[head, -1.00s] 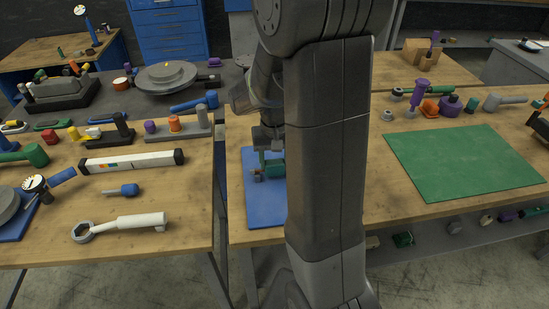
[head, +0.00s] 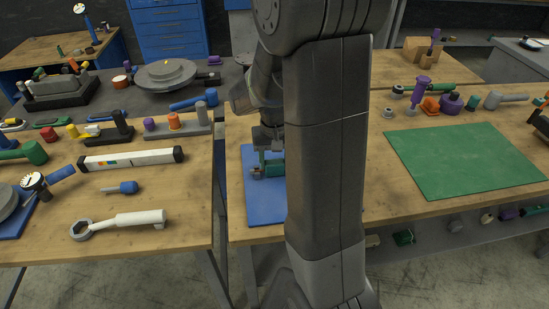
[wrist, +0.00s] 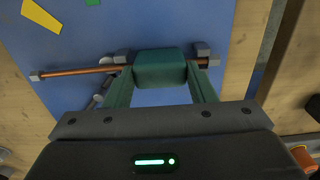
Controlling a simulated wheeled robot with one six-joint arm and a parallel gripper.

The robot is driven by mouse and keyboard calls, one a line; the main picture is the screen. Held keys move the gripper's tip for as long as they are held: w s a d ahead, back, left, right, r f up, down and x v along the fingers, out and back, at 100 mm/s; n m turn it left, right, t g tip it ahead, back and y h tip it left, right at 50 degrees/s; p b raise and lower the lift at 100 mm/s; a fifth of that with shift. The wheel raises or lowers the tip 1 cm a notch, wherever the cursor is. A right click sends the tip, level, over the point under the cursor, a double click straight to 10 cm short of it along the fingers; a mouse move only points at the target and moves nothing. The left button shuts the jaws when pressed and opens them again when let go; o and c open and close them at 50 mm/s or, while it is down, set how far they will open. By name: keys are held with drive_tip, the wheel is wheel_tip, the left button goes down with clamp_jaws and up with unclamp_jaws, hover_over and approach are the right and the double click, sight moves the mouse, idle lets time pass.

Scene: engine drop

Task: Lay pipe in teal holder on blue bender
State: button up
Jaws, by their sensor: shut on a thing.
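The teal holder (wrist: 160,66) is between the two fingers of my gripper (wrist: 163,72), which is shut on it. The holder also shows in the head view (head: 271,157). A copper-coloured pipe (wrist: 80,72) runs out of the holder to the left and has a grey end piece. A short grey end (wrist: 204,62) shows at the right. The blue bender (head: 263,207) is a flat blue board on the middle table, below my gripper. A grey pin-like part (wrist: 99,97) lies near the left finger. Whether the pipe touches the board cannot be told.
A yellow patch (wrist: 40,15) is on the board. The left table holds a white wrench (head: 120,223) and a white-and-black bar (head: 130,159). A green mat (head: 465,160) lies clear at the right. My arm hides part of the board's right side.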

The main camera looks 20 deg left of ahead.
drive_tip(key=o, duration=1.2)
wheel_tip(320, 180, up, 14)
drive_tip(key=shift+f, duration=0.15)
wheel_tip(320, 180, down, 14)
drive_tip(key=shift+r, duration=0.4)
drive_tip(key=shift+r+p, duration=0.1)
drive_tip(key=shift+p, duration=0.2)
